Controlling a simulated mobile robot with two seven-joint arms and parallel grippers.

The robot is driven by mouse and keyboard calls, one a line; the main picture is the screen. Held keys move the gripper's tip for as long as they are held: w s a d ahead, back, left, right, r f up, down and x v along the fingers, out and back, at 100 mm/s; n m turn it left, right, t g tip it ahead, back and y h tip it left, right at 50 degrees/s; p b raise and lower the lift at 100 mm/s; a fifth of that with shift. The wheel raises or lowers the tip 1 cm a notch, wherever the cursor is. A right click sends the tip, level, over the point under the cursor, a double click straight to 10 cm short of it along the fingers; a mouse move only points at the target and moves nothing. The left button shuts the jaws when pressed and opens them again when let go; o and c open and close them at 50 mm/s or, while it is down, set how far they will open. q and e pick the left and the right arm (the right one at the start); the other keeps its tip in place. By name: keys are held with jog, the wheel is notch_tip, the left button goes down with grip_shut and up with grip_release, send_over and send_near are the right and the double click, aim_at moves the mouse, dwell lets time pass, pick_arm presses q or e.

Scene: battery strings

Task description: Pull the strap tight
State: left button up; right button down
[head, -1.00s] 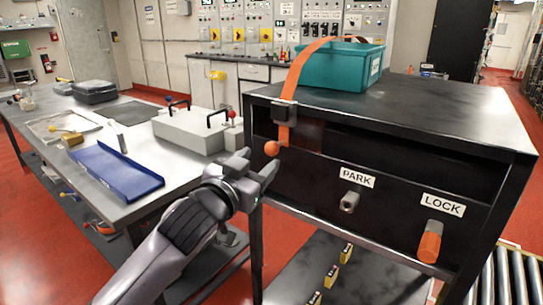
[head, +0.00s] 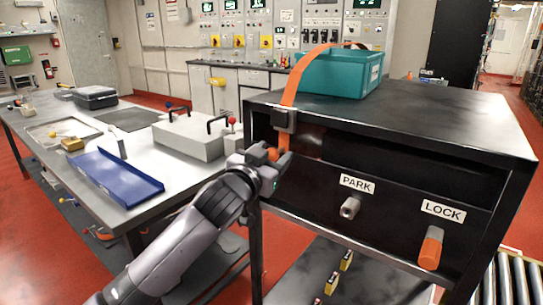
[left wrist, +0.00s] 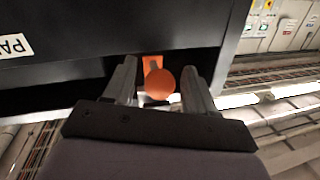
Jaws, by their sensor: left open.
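The orange strap (head: 296,80) runs over the teal bin (head: 338,73) and down through a dark buckle (head: 284,118) at the black cabinet's front edge. Its hanging end carries an orange ball, which shows in the left wrist view (left wrist: 159,84). My left gripper (head: 276,160) is at the strap end below the buckle. In the left wrist view its two fingers stand open, one on each side of the ball, with gaps visible. In the head view the fingers partly hide the ball. My right gripper is not in view.
The black cabinet (head: 450,115) carries a PARK peg (head: 349,207) and an orange-handled LOCK peg (head: 431,248) to the right of the strap. A workbench at left holds a blue tray (head: 112,178) and a grey box with handles (head: 190,136). Red floor lies between.

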pick_arm(q)
grip_shut()
notch_tip(320, 180, down, 8)
jog(key=b, duration=0.3)
jog(key=shift+r, duration=0.2)
grip_release()
